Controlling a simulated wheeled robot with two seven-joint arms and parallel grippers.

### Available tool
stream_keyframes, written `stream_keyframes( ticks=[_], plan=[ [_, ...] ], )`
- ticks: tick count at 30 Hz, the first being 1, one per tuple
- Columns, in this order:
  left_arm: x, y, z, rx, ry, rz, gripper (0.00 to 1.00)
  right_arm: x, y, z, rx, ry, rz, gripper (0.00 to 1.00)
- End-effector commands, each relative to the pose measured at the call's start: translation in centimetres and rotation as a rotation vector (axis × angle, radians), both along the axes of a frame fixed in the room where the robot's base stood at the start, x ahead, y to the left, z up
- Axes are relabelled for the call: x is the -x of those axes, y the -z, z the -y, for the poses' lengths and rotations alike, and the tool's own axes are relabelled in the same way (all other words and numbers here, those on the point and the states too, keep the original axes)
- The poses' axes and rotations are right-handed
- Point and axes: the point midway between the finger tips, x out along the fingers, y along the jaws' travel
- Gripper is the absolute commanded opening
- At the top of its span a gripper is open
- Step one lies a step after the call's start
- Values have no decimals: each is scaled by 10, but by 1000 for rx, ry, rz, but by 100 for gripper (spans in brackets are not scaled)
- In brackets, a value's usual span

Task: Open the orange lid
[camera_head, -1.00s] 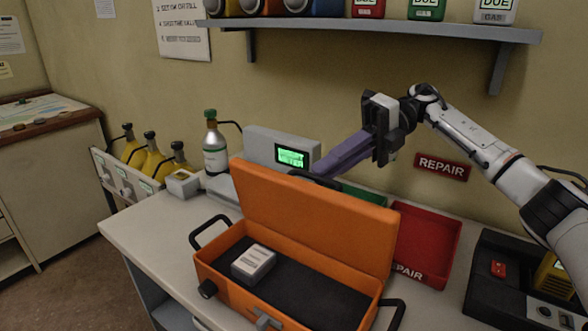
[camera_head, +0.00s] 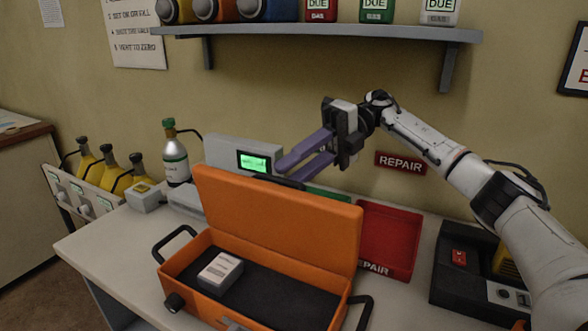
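The orange lid (camera_head: 275,220) stands raised, tilted up at the back of an orange case (camera_head: 262,322) on the bench. The case's dark foam interior shows, with a small white-and-grey device (camera_head: 220,272) lying in its left part. My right gripper (camera_head: 290,170) has two purple fingers, parted with a gap between them and nothing held. It is above and behind the lid's top edge, in front of the wall. The fingertips point left, near a grey unit with a green screen. My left gripper is out of view.
A red repair tray (camera_head: 390,240) lies right of the case. A black device (camera_head: 470,270) stands at the far right under my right arm. A gas cylinder (camera_head: 175,155) and a grey screen unit (camera_head: 225,155) are behind left. A shelf (camera_head: 320,33) hangs above.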

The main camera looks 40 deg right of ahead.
Motion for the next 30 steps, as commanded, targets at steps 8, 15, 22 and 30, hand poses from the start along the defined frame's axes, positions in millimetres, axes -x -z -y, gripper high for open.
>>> stream_keyframes(
  ticks=[8, 15, 22, 30],
  plan=[
    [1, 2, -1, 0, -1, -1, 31, -2, -5, 16, -2, 3, 2, 28],
    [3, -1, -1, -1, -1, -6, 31, -2, -19, 51, -2, 2, 0, 28],
    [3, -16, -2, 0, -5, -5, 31, -2, -23, 66, -1, 0, -2, 28],
    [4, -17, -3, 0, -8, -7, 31, -1, -22, 72, 1, 1, 0, 28]
  ],
)
